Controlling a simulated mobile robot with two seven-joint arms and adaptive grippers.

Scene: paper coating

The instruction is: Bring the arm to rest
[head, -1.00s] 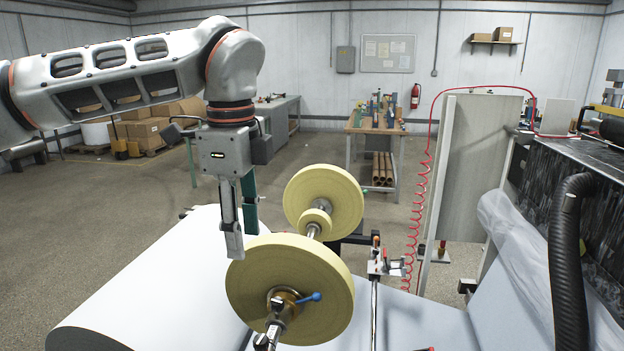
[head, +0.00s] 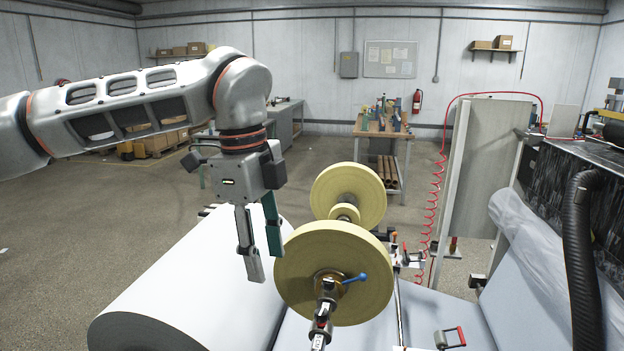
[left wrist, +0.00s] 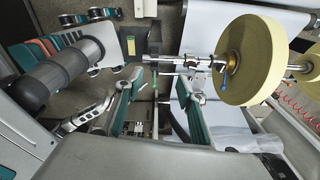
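My left arm reaches in from the left in the head view. Its gripper (head: 264,264) points down, just left of the near yellow roll (head: 335,250), with a visible gap between its two fingers. It looks empty. In the left wrist view the two green-padded fingers (left wrist: 155,112) stand apart, with nothing held between them. The yellow roll shows to the right there (left wrist: 250,60), on a metal shaft (left wrist: 190,62). My right gripper is in neither view.
A second yellow roll (head: 348,190) sits farther along the shaft. A large white paper roll (head: 185,285) lies below and left of my gripper. A black hose (head: 582,260) and machine stand at the right. A wooden workbench (head: 368,128) is behind. Open floor lies at left.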

